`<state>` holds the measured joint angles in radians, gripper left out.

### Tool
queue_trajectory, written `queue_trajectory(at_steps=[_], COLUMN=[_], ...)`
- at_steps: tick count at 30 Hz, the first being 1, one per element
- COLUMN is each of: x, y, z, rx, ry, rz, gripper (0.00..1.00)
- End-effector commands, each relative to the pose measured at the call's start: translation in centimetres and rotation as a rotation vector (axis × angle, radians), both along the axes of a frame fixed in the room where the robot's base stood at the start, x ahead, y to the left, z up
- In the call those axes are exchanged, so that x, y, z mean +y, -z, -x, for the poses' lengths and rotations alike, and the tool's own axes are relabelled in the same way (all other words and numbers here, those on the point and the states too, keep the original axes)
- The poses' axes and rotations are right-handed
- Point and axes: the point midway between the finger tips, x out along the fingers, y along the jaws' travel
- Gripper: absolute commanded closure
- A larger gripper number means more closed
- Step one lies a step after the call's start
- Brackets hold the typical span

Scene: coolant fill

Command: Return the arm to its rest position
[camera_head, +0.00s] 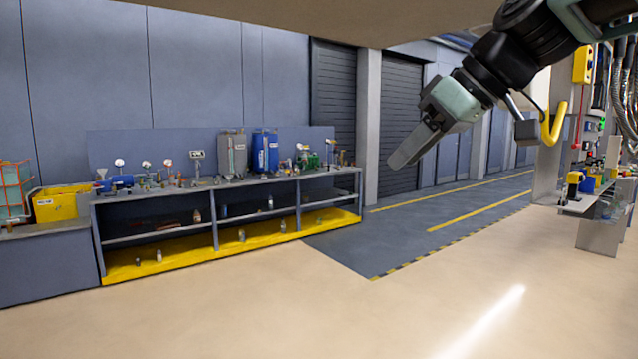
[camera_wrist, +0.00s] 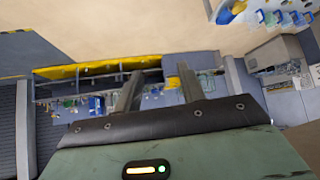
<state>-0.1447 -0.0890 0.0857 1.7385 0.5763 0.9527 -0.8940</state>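My gripper (camera_head: 402,158) is raised in the upper right of the head view, on my black and grey-green arm. It points down and to the left, in the air in front of the shutters. In the wrist view my gripper (camera_wrist: 159,70) shows its two dark fingers standing apart, with the bench seen between them. It is open, and nothing is held between the fingers. Nothing touches it in either view.
A long workbench (camera_head: 230,184) with bottles, gauges and a blue tank (camera_head: 265,152) stands at the back left. A yellow bin (camera_head: 55,203) is at the far left. Another bench (camera_head: 585,203) with equipment is at the right. The beige floor (camera_head: 300,310) is clear.

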Motion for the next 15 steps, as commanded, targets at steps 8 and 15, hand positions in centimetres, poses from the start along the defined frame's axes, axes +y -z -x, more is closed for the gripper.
queue_trajectory(at_steps=[8, 15], x=[3.6, 1.1], y=[17.1, 27.2], z=[10.9, 21.0], rx=[0.357, 0.499], ry=[0.101, 0.181], rz=[0.198, 0.407], gripper=[0.60, 0.60])
